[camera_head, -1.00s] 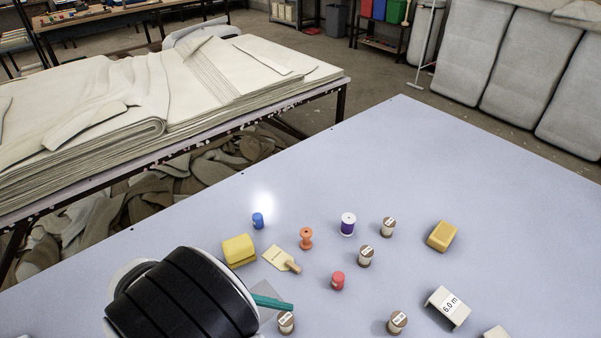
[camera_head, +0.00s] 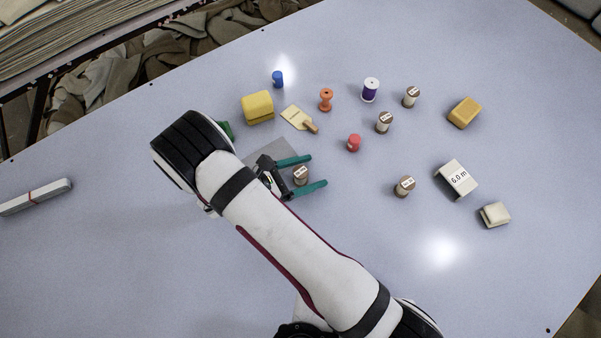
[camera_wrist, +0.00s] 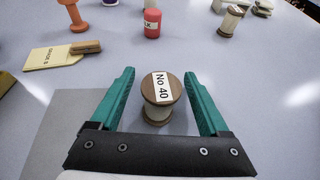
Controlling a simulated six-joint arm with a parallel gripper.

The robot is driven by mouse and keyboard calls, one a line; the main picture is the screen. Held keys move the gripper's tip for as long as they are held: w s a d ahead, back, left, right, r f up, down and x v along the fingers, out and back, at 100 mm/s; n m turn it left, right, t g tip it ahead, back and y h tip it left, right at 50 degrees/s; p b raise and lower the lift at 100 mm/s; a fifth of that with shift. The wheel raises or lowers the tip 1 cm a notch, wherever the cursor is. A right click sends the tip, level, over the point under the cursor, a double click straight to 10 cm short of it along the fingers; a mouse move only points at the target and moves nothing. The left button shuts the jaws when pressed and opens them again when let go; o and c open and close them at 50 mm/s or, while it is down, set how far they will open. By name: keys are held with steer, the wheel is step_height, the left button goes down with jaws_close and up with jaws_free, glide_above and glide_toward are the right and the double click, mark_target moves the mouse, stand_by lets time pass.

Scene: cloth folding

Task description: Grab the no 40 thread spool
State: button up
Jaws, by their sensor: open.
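The No 40 thread spool (camera_wrist: 160,96) stands upright in the wrist view, with brown wooden ends, pale thread and a white "No 40" label on top. My gripper (camera_wrist: 161,88) is open, with one teal finger on each side of the spool and a visible gap at both sides. In the head view my gripper (camera_head: 320,171) reaches in from the left, and the spool (camera_head: 300,174) stands between its fingers, near their base. The spool's foot is on the table, at the edge of a grey sheet.
Similar brown-ended spools (camera_head: 404,186) stand to the right. A "6.0 m" sign (camera_head: 457,178) stands further right. The table's left side is mostly clear.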

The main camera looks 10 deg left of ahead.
steer(key=shift+w+d+f, duration=0.1)
steer(key=shift+w+d, duration=0.1)
steer(key=shift+d, duration=0.05)
jaws_close()
stand_by(0.3)
